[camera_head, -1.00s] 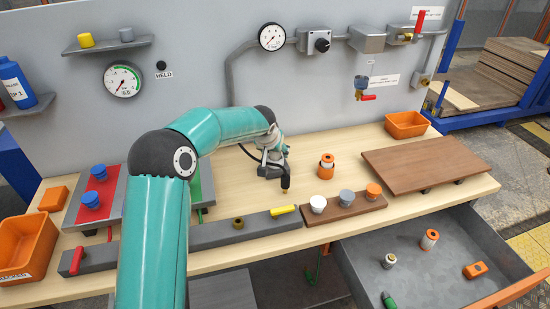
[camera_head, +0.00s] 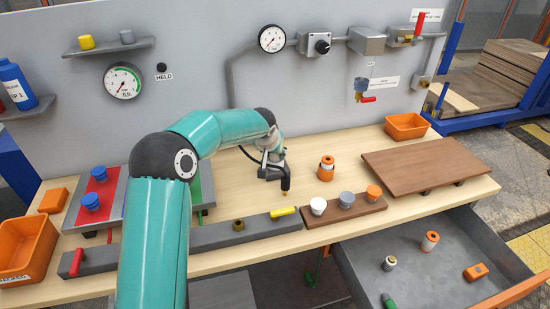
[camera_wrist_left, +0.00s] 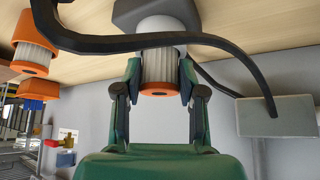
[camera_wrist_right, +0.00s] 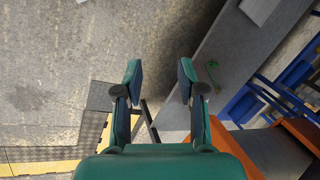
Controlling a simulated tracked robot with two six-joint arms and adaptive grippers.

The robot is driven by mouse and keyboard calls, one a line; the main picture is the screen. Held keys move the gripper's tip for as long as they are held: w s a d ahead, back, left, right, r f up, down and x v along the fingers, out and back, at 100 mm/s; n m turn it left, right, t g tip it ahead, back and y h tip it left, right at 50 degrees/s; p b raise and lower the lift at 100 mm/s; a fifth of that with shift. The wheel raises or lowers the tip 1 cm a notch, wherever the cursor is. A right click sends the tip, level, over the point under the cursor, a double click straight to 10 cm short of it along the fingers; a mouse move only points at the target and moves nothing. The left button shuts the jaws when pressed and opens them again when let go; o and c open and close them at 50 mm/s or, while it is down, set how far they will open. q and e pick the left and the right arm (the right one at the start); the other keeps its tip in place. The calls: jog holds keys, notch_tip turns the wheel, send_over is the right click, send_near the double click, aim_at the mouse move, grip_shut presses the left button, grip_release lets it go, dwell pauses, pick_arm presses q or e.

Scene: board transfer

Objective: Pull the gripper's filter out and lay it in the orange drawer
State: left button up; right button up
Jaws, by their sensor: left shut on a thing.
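In the left wrist view a white pleated filter with an orange end ring (camera_wrist_left: 160,62) sticks out of a dark grey tool body (camera_wrist_left: 150,14). My left gripper (camera_wrist_left: 160,75) is shut on the filter. In the head view my left gripper (camera_head: 271,157) is over the bench with the dark tool body (camera_head: 284,182) below it; the filter is hard to make out there. The drawer with the orange front (camera_head: 508,292) is open at lower right. My right gripper (camera_wrist_right: 160,78) is open and empty, seen only in its wrist view.
A spare orange and white filter (camera_head: 326,168) stands right of the tool. A wooden block (camera_head: 343,212) holds several capped pieces. A black hose (camera_wrist_left: 145,40) crosses near the left gripper.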

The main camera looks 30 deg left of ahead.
pick_arm(q)
jog(key=shift+r, duration=0.2)
jog(key=shift+r+p, duration=0.65)
jog(key=shift+r, duration=0.4)
jog(key=shift+r, duration=0.2)
jog(key=shift+r+p, duration=0.35)
jog(key=shift+r, duration=0.05)
jog(key=shift+r, duration=0.3)
jog(key=shift+r+p, duration=1.5)
jog(key=shift+r, duration=0.65)
